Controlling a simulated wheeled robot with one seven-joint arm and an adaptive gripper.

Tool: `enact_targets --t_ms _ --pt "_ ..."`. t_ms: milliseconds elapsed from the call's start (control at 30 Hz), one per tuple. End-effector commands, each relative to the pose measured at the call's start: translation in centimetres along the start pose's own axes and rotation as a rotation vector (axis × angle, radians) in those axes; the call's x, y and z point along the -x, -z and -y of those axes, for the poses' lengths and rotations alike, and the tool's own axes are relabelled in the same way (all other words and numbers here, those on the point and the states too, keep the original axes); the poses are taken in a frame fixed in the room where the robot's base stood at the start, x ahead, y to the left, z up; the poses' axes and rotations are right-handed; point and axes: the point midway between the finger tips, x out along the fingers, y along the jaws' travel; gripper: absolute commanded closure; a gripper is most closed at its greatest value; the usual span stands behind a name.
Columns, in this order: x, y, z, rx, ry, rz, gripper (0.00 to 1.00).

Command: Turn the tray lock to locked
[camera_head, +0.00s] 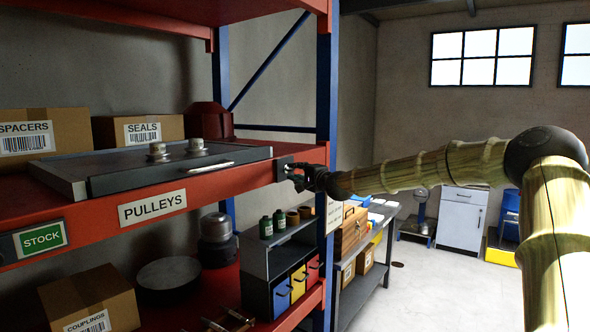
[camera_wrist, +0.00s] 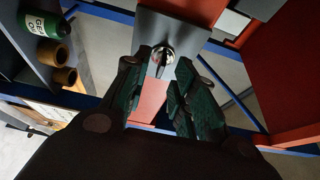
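The tray lock is a grey plate (camera_head: 284,168) on the right end of the red shelf's front beam. In the wrist view the plate (camera_wrist: 172,27) carries a round metal knob (camera_wrist: 163,54) with a dark lever or slot; its lock position cannot be read. The drawer-like grey tray (camera_head: 180,172) with a silver handle lies on the shelf left of the lock. My gripper (camera_head: 297,178) is right at the lock plate. In the wrist view my gripper (camera_wrist: 163,70) has its fingers apart on either side of the knob, with no clear contact.
The blue rack post (camera_head: 327,110) stands just right of the lock. Boxes marked SPACERS (camera_head: 40,133) and SEALS (camera_head: 140,130) sit behind the tray. Green canisters (camera_head: 272,224) and colored bins (camera_head: 299,283) are below. The floor at right is open.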

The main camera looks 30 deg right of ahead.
Motion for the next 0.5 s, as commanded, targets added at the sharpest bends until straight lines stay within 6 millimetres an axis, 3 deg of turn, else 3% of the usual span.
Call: enact_targets --t_ms 500 --pt "-1.6 -0.1 0.0 0.000 0.000 0.001 0.73"
